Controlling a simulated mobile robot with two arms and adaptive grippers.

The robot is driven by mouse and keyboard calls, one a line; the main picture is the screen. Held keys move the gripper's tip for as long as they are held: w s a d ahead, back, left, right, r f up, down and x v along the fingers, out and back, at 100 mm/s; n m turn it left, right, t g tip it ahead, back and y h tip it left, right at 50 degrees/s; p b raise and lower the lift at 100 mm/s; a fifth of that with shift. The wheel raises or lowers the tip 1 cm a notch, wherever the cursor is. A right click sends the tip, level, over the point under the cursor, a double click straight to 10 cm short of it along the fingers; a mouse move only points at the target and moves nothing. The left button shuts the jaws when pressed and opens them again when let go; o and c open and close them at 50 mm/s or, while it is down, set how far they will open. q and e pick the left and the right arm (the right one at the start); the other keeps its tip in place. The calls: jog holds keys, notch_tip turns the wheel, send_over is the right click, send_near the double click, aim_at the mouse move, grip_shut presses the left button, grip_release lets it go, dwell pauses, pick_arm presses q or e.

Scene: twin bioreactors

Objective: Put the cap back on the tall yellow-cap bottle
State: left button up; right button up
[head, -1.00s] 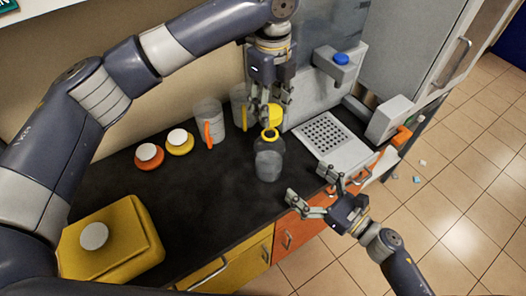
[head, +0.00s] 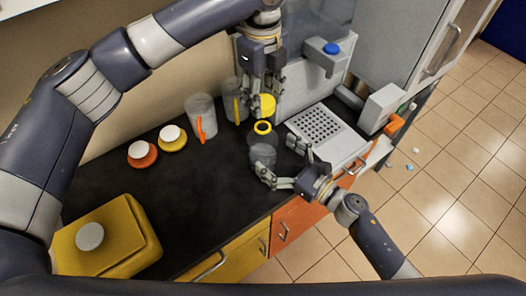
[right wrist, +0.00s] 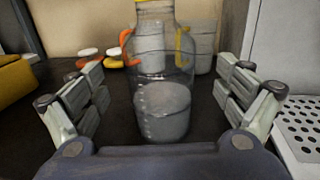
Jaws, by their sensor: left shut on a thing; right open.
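The tall clear bottle (head: 263,156) stands upright on the black counter, with a yellow ring at its open neck and grey contents low inside. In the right wrist view the bottle (right wrist: 162,105) is between the spread fingers, with gaps on both sides. My right gripper (head: 279,160) is open around the bottle's body, not closed on it. It also shows in the right wrist view (right wrist: 160,100). My left gripper (head: 259,103) points down and is shut on the yellow cap (head: 267,105), just behind and above the bottle's neck. The cap is partly hidden by the fingers.
A jug with an orange handle (head: 201,117) and one with a yellow handle (head: 231,100) stand behind. An orange lid (head: 142,154), a yellow lid (head: 172,138) and a yellow container (head: 110,245) are at left. A perforated grey tray (head: 322,130) is close on the right.

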pick_arm(q)
jog(key=shift+w+a, duration=0.1)
pick_arm(e)
jog(key=x, duration=0.4)
jog(key=shift+w+a, duration=0.15)
jog(key=shift+a, duration=0.05)
jog(key=c, duration=1.6)
pick_arm(q)
send_over(262, 126)
jog(key=shift+f, duration=2.5)
